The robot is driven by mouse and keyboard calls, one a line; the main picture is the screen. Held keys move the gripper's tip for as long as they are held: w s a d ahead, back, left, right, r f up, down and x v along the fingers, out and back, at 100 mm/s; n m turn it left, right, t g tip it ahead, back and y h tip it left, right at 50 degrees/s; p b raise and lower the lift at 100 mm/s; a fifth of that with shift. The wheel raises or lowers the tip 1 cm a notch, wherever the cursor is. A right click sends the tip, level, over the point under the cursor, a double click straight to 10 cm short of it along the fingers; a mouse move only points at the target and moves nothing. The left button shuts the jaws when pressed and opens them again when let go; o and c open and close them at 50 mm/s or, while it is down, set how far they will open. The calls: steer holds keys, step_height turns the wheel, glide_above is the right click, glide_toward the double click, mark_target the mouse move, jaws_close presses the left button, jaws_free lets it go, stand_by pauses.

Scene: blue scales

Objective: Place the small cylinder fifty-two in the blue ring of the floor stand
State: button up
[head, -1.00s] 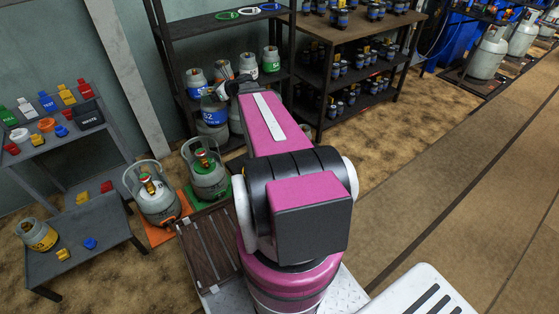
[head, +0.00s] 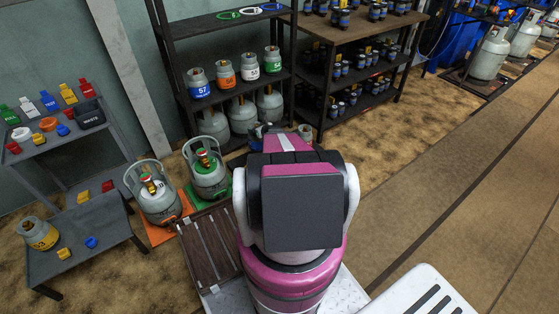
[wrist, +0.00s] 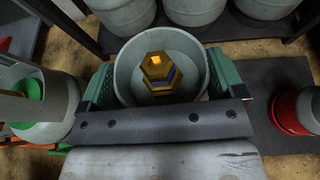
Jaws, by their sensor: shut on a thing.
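My gripper (wrist: 160,82) is shut on a small grey cylinder (wrist: 124,72). In the wrist view its green fingers press either side of the round collar, and a brass valve stands inside it. The held cylinder's number is hidden. In the head view my arm reaches away low in front of the dark shelf, and mostly covers the gripper. I cannot make out the blue ring of the floor stand, or whether the cylinder touches the surface below. A dark mat (wrist: 275,75) lies to the right in the wrist view.
A red-banded cylinder (wrist: 298,112) is close right of the gripper; a green-valved one (wrist: 45,110) is close left. Large grey cylinders (wrist: 195,8) stand ahead on the bottom shelf. Cylinders with orange (head: 157,200) and green (head: 208,178) bases stand left of my arm.

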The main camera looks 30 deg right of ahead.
steer(key=shift+m+h, duration=0.3)
steer(key=f, duration=0.1)
steer(key=d+f, duration=0.2)
steer(key=shift+s+f, duration=0.25)
steer(key=s+d+f, duration=0.2)
steer(key=d+f, duration=0.8)
steer(key=d, duration=0.1)
steer(key=shift+f, duration=0.4)
steer(key=shift+d+f, duration=0.1)
steer(key=shift+f, duration=0.05)
